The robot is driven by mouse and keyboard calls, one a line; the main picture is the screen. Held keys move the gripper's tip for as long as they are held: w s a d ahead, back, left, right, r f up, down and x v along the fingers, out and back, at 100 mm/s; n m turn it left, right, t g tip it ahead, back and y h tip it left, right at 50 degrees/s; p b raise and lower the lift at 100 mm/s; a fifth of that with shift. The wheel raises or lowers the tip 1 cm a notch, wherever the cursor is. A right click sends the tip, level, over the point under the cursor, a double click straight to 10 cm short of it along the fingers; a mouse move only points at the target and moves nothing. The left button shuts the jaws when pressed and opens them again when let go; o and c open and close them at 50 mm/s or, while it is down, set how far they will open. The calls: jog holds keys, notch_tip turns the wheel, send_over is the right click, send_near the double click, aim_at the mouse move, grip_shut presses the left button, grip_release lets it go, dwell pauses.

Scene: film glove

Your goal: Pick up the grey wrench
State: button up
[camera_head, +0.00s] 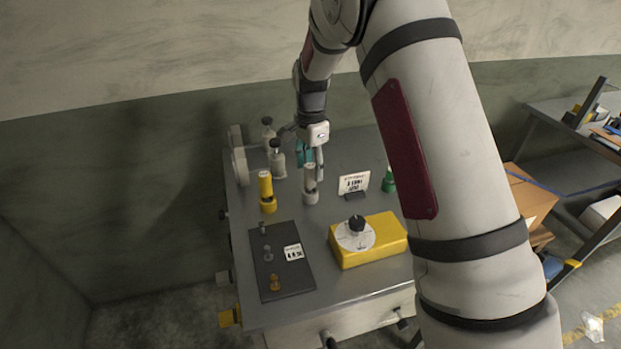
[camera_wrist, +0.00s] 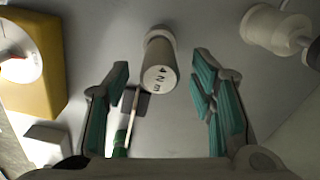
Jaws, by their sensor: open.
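The grey wrench appears to be the pale grey cylinder (camera_head: 310,180) standing upright on the table in the head view. In the wrist view its round end (camera_wrist: 160,74), marked "4 N m", faces the camera. My gripper (camera_head: 309,160) is just above and behind it in the head view. In the wrist view my gripper (camera_wrist: 161,82) is open and empty, with one teal-padded finger on each side. The cylinder's end lies roughly centred between the fingertips, with visible gaps on both sides. Its exact depth relative to the fingertips cannot be told.
A yellow cylinder (camera_head: 267,192) stands to the left and a green-handled tool (camera_head: 389,181) to the right. Pale bottles (camera_head: 277,160) stand behind left.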

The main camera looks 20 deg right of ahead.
aim_at(310, 181)
notch_tip(310, 181, down, 4)
jog(key=shift+s+a+f+p, duration=0.1)
jog(key=shift+s+a+p, duration=0.05)
jog(key=shift+p, duration=0.55)
jog(key=shift+f, duration=0.55)
grip_shut()
